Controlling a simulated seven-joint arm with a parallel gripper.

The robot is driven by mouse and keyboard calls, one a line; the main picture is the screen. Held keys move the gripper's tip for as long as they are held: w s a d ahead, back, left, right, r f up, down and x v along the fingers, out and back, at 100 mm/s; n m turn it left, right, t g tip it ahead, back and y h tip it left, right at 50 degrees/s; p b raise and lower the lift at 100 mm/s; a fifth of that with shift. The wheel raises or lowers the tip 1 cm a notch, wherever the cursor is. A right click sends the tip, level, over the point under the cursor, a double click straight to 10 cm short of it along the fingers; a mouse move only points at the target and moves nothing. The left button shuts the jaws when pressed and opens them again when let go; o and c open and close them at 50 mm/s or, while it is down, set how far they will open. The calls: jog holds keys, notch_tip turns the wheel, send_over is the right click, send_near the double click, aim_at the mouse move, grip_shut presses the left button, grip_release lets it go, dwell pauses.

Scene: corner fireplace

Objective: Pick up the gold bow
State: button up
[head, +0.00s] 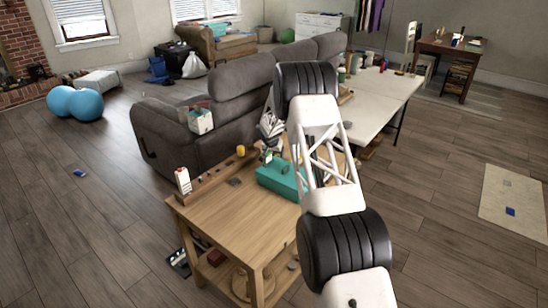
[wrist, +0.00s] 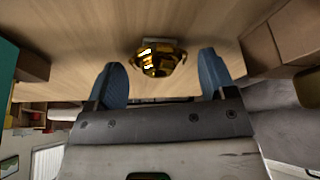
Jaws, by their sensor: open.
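The gold bow (wrist: 160,60) is shiny and sits on the light wooden surface in the wrist view, near the top middle. My gripper (wrist: 166,72) is open, with its two blue fingertips apart and the bow just beyond and between them in the picture. Nothing is seen held. In the head view my arm hides part of the wooden table (head: 225,215), and I cannot make out the bow or my gripper there.
A teal box (head: 280,180) stands on the wooden table, near my arm. A long wooden tray (head: 215,178) with small items lies along the table's back left edge. A grey sofa (head: 225,95) stands behind, and a white table (head: 385,95) stands beyond to the right.

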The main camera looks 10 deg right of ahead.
jog(key=shift+w+f, duration=0.1)
jog(key=shift+f, duration=0.2)
dwell(0.4)
jog(key=c, duration=0.8)
